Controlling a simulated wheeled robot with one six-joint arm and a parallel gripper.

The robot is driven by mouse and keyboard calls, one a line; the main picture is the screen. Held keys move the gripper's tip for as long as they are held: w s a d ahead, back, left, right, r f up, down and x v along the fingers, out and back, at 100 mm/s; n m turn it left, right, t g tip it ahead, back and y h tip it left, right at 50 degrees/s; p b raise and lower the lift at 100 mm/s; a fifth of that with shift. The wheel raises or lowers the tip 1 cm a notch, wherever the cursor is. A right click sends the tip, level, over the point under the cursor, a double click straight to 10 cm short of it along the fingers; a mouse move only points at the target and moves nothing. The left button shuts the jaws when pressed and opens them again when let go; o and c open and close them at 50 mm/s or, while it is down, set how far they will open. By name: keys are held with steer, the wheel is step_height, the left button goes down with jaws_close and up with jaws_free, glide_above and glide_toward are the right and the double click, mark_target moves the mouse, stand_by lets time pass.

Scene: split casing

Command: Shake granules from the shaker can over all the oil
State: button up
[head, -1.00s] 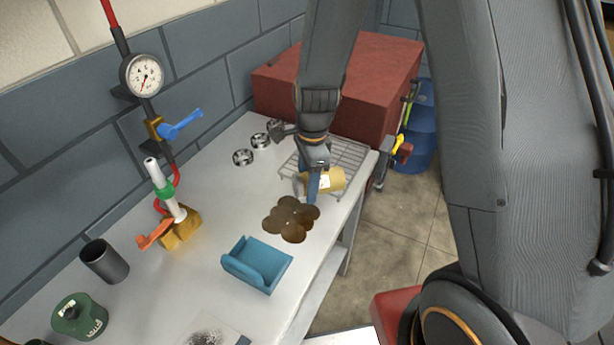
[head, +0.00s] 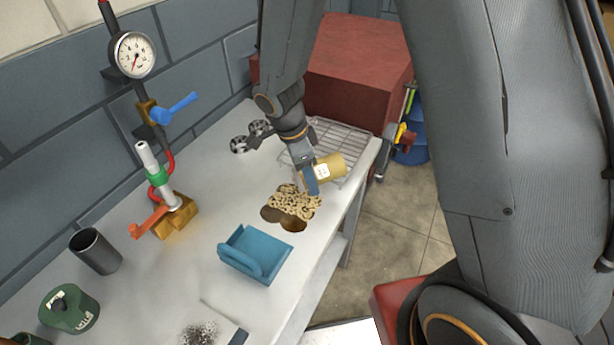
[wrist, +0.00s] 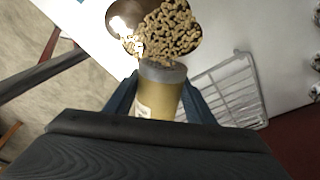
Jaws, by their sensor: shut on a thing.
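My gripper (head: 311,177) is shut on the shaker can (head: 330,166), a tan cylinder with a pale label. The can is tilted over the far part of the oil (head: 292,221), a brown puddle on the grey bench. Tan granules (head: 291,199) cover the far part of the puddle; its near part is bare brown. In the wrist view the can (wrist: 160,93) points its grey end at the granules (wrist: 172,30), and bare oil (wrist: 124,14) shows to their left. Some granules lie close to the can's end.
A blue dustpan-like tray (head: 256,252) sits just nearer than the oil. A wire rack (head: 340,142) lies behind the can, before a red box (head: 357,70). A gauge stand (head: 175,215), dark cup (head: 96,251) and green canister (head: 69,309) stand left.

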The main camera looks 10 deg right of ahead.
steer(key=shift+b, duration=0.3)
stand_by(0.4)
steer(key=shift+s+d, duration=0.4)
steer(key=shift+d, duration=0.05)
steer(key=shift+w+a+b, duration=0.4)
steer(key=shift+a+b, duration=0.1)
steer(key=shift+b, duration=0.05)
steer(key=shift+s+d, duration=0.1)
steer(key=shift+s+d, duration=0.3)
steer(key=shift+d, duration=0.1)
steer(key=shift+w+a, duration=0.1)
steer(key=shift+a, duration=0.05)
steer(key=shift+w+a+b, duration=0.3)
steer(key=shift+a+b, duration=0.05)
steer(key=shift+b, duration=0.1)
